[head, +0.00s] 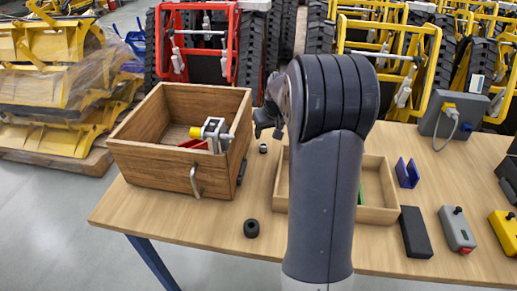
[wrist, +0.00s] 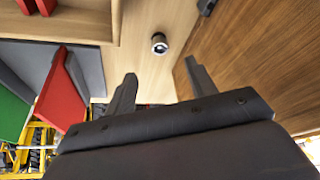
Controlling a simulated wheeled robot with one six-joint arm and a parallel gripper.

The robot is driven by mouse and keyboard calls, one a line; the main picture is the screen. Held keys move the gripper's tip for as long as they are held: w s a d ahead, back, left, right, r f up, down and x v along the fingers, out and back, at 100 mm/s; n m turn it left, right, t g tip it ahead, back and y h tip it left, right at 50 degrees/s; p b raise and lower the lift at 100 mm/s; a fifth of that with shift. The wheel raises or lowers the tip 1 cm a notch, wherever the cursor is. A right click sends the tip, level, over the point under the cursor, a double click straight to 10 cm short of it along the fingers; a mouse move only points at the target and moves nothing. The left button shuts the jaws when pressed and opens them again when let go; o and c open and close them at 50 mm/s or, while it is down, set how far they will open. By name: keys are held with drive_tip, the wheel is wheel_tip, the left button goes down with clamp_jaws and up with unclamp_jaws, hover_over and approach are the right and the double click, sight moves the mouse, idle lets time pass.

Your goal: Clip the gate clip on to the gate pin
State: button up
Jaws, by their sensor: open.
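My gripper (head: 268,120) is beside the right wall of a wooden box, above the table. In the wrist view its two fingers (wrist: 160,72) stand apart with nothing between them. A small dark ring-like piece with a light centre (wrist: 159,43) is on the table beyond the fingertips; it also shows in the head view (head: 263,148). A grey metal fitting with a yellow end and a pin-like rod (head: 215,133) is in the wooden box (head: 150,155). A blue U-shaped piece (head: 407,173) lies right of the shallow tray. I cannot tell which piece is the gate clip or gate pin.
A shallow wooden tray (head: 378,214) is partly hidden behind my arm. Red, green and grey pieces show at left in the wrist view. A black ring (head: 251,228) lies near the front edge. A black block (head: 415,232) and control boxes stand at right.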

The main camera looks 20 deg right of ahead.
sight(264, 147)
drive_tip(key=x, duration=0.9)
drive_tip(key=shift+w+f, duration=0.1)
drive_tip(key=shift+f, duration=0.2)
drive_tip(key=shift+c, duration=0.3)
drive_tip(key=c, duration=1)
drive_tip(key=shift+r, duration=0.1)
wheel_tip(264, 147, up, 18)
drive_tip(key=shift+f+p, duration=0.1)
drive_tip(key=shift+p, duration=0.6)
